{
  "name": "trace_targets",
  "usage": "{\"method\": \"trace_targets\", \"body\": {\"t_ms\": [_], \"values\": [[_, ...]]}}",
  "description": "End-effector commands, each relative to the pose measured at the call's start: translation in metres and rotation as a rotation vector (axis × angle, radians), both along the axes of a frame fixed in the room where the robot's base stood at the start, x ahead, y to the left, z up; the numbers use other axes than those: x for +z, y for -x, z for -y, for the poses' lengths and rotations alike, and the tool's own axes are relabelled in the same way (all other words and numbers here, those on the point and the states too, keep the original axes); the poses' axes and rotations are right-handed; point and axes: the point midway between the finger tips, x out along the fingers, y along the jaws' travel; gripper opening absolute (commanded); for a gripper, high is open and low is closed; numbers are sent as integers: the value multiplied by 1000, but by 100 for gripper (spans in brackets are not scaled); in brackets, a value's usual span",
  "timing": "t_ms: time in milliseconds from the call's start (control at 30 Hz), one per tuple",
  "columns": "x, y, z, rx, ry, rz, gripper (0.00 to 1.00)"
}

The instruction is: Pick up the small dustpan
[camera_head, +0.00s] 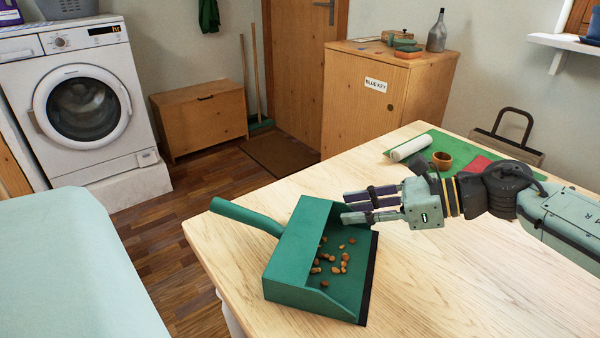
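The small dustpan (297,250) is green, with a dark front lip, and rests on the light wooden table (450,280). The fingertips appear over the pan's back right part, away from the handle. I cannot tell whether they touch the dustpan.
A green mat (437,145) at the table's back holds a white roll (411,148), a small brown bowl (442,161) and a red item (480,164). A pale teal surface (65,270) stands at the left, across a gap of floor. The table front is clear.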

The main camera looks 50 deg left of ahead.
Motion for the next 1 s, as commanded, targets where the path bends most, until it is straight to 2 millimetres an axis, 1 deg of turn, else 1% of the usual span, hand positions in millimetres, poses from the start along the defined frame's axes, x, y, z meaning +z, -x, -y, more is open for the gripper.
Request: {"method": "trace_targets", "body": {"t_ms": [33,133,367,767,1000], "values": [[-3,3,-6,0,0,0,27],[-6,6,-12,0,0,1,27],[-6,7,-13,-2,-2,0,27],[-6,6,-13,-2,-1,0,1],[-6,6,-13,-2,-1,0,0]]}}
